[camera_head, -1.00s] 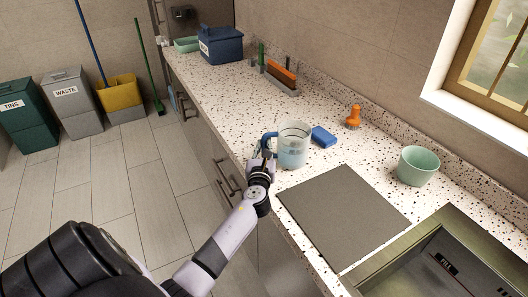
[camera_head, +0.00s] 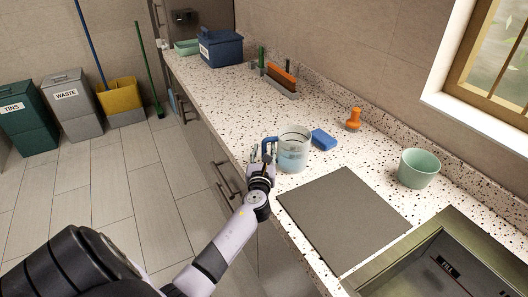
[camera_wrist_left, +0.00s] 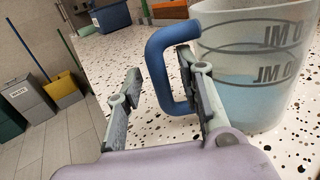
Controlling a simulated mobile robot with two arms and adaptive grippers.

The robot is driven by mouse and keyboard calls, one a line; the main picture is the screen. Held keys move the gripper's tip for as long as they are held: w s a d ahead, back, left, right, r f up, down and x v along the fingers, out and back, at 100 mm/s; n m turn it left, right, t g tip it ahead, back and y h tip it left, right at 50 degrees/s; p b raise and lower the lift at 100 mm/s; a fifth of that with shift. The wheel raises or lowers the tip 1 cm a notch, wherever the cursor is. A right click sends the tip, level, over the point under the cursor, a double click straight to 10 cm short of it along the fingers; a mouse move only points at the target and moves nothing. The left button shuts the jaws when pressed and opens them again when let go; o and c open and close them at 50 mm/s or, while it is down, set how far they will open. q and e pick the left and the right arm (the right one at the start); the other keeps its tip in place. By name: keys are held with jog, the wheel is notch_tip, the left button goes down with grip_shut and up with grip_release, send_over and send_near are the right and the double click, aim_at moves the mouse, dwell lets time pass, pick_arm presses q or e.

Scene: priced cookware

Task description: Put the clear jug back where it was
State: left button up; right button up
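The clear jug (camera_head: 293,150) stands upright on the speckled counter, with its blue handle (camera_wrist_left: 157,60) toward the counter's front edge. Dark measuring marks show on its wall in the left wrist view (camera_wrist_left: 255,75), and its lower part looks pale blue. My left gripper (camera_head: 261,151) is at the handle. In the left wrist view its fingers (camera_wrist_left: 162,95) are spread apart. The handle lies between them, with the right finger close to the handle and the jug wall; I cannot tell if it touches. My right gripper is not in view.
A blue sponge (camera_head: 323,139) lies close right of the jug, with an orange item (camera_head: 353,119) beyond. A grey mat (camera_head: 342,215) lies in front, near the sink (camera_head: 440,265). A green bowl (camera_head: 418,168) stands right. Counter behind the jug is mostly clear up to the brush caddy (camera_head: 281,80).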

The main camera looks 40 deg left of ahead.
pick_arm(q)
jog(key=shift+r, duration=0.1)
jog(key=shift+s+d, duration=0.1)
jog(key=v, duration=1.1)
jog(key=shift+s+d+b, duration=0.25)
jog(key=shift+s+b, duration=0.05)
jog(key=shift+b, duration=0.1)
